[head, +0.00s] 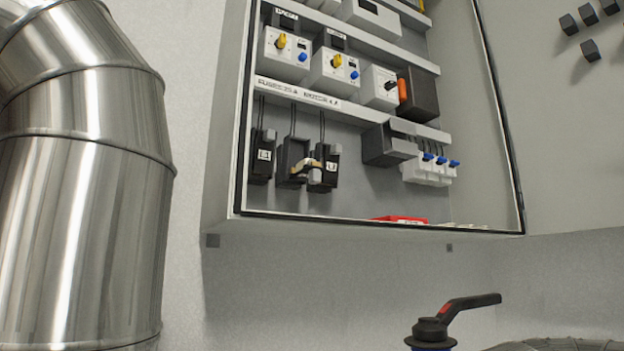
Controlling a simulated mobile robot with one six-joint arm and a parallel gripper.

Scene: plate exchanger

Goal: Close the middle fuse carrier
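Three black fuse holders hang in a row at the lower left of the open cabinet in the head view. The left fuse carrier (262,158) and the right fuse carrier (330,160) have white labels on their fronts and look closed. The middle fuse carrier (314,176) is tilted out of its dark, open base (290,155). A brass-coloured contact and a pale part show on it, in front of the base and the lower part of the right carrier. The middle carrier's label is not visible. My gripper is not in view.
The cabinet's bottom edge (380,226) runs below the holders, with a red item (400,219) on it. White breakers with blue levers (430,168) sit to the right. A large metal duct (85,180) fills the left. A black lever valve (450,318) stands below.

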